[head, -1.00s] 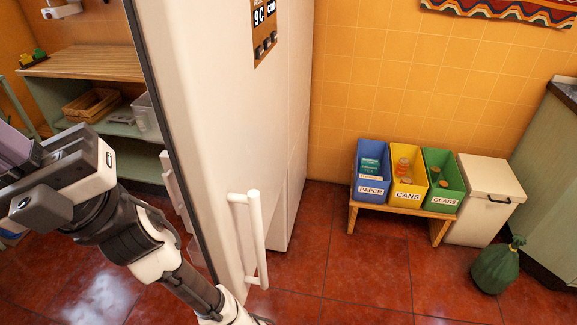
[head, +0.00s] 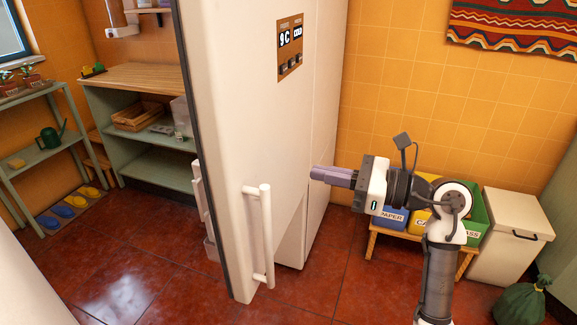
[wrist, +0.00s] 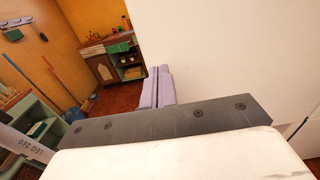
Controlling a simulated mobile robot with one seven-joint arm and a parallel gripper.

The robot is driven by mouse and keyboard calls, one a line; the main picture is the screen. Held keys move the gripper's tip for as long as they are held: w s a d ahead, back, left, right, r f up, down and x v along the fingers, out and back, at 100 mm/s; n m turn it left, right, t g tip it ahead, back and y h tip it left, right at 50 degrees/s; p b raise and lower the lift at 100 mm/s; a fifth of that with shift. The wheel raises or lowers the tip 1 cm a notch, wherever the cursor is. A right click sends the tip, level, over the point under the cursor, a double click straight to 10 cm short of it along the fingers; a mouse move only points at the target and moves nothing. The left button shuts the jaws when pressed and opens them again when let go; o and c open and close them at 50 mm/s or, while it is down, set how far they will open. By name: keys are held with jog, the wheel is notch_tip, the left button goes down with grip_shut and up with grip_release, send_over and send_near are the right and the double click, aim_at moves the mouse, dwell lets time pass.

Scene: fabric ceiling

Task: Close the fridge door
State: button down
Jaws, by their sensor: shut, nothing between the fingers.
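The white fridge door (head: 228,110) stands open in the head view, with its dark-edged side and inner racks (head: 203,200) showing at its left. Its upright white handle (head: 266,235) is low on the outer face. My gripper (head: 314,174) is shut and empty, its purple fingers pointing left, to the right of the handle and higher than it. I cannot tell whether the fingertips touch the fridge. In the wrist view the closed fingers (wrist: 157,88) show beside a large plain white surface, probably the fridge. The fridge's inside is hidden.
Behind my arm, paper, cans and glass bins (head: 391,217) sit on a low wooden bench (head: 371,243). A white lidded bin (head: 510,240) and a green bag (head: 522,302) are at the right. Shelves (head: 140,155) stand at the left. Red floor is clear left of the door.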

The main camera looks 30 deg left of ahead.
aim_at(241, 157)
jog(key=p+x, duration=0.6)
jog(key=x, duration=0.7)
jog(key=shift+s+a+r, duration=0.1)
jog(key=shift+a+r, duration=0.05)
jog(key=shift+r, duration=0.05)
jog(key=shift+a+f, duration=0.15)
jog(key=shift+a, duration=0.15)
jog(key=shift+s+a, duration=0.1)
